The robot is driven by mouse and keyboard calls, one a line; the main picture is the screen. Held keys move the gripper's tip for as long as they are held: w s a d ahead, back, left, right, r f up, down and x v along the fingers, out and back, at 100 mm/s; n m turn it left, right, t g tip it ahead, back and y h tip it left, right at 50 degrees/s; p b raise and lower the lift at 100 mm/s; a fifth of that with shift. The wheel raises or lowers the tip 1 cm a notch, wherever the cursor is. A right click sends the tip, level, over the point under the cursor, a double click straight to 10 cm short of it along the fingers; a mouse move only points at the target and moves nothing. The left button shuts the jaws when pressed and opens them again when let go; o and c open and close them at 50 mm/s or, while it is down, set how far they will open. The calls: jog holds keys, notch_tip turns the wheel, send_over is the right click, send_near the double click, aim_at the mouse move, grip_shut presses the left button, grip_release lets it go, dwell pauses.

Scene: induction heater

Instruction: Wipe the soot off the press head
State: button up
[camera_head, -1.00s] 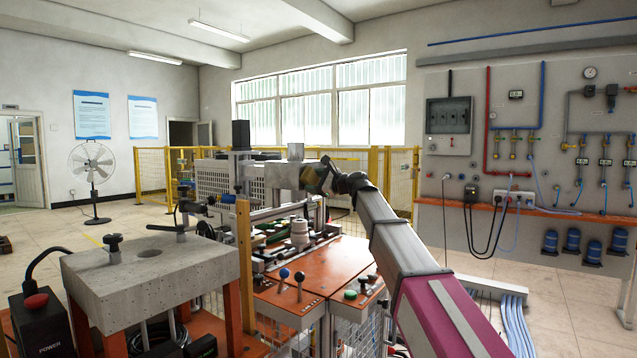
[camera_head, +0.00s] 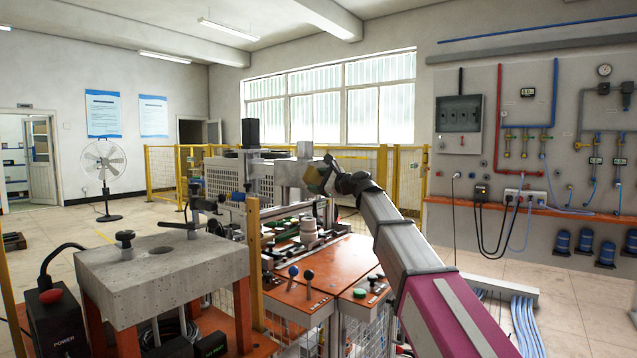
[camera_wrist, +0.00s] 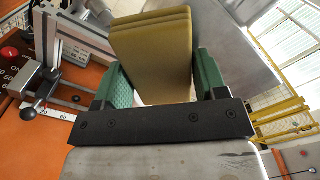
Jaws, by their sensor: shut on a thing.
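A yellow folded cloth or sponge (camera_wrist: 152,58) stands between the green fingers of my gripper (camera_wrist: 163,80) in the wrist view. My gripper is shut on it, and its layered end points away from the wrist. A grey metal block, apparently the press head (camera_head: 295,173), is just left of my gripper (camera_head: 319,178) in the head view. It seems to fill the upper right of the wrist view (camera_wrist: 225,35), behind the yellow pad. I cannot tell whether the pad touches it. No soot can be made out; the face near the pad is largely hidden.
An orange bench (camera_head: 300,298) with knobs and small parts lies below my gripper. A yellow post (camera_head: 255,262) and a grey block table (camera_head: 165,270) stand to the left. Yellow fencing (camera_head: 407,180) is behind. Open floor (camera_head: 480,265) lies on the right.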

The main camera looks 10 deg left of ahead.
jog(key=v, duration=0.6)
dwell(0.4)
jog(key=shift+v, duration=1.55)
